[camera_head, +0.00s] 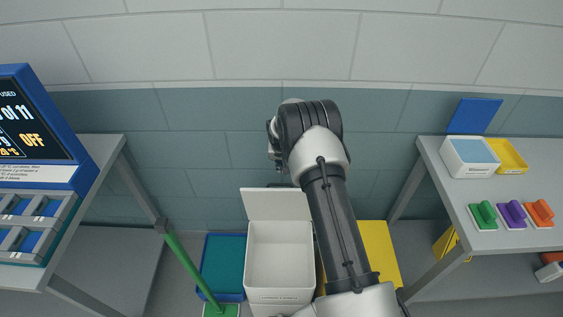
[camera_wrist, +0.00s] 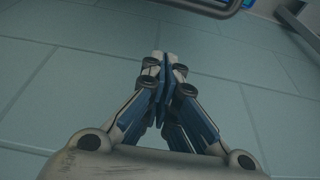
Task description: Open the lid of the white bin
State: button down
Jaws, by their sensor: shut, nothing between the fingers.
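The white bin (camera_head: 280,262) stands on the floor in the lower middle of the head view. Its lid (camera_head: 276,204) is raised and tilted back toward the wall, and the inside looks empty. My arm reaches up over the bin's right side and hides part of it. In the wrist view my gripper (camera_wrist: 160,66) is shut, its fingertips together with nothing between them. It points toward the tiled surface. The bin does not show clearly in the wrist view. In the head view the gripper's fingers are mostly hidden behind my arm.
A blue tray (camera_head: 222,265) lies left of the bin, with a green pole (camera_head: 187,262) beside it. A yellow panel (camera_head: 377,255) is to the right. A table with colored handles (camera_head: 511,213) stands at right, a shelf with a display (camera_head: 30,130) at left. The tiled wall (camera_head: 200,110) is close behind.

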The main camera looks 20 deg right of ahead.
jog(key=shift+s+a+f+b, duration=0.1)
jog(key=shift+s+a+f, duration=0.15)
jog(key=shift+s, duration=0.3)
jog(key=shift+s+a+f+b, duration=0.1)
jog(key=shift+s+a+f, duration=0.1)
jog(key=shift+s, duration=0.35)
jog(key=shift+s+a+f+b, duration=0.1)
jog(key=shift+s+a+f, duration=0.15)
jog(key=shift+s, duration=0.3)
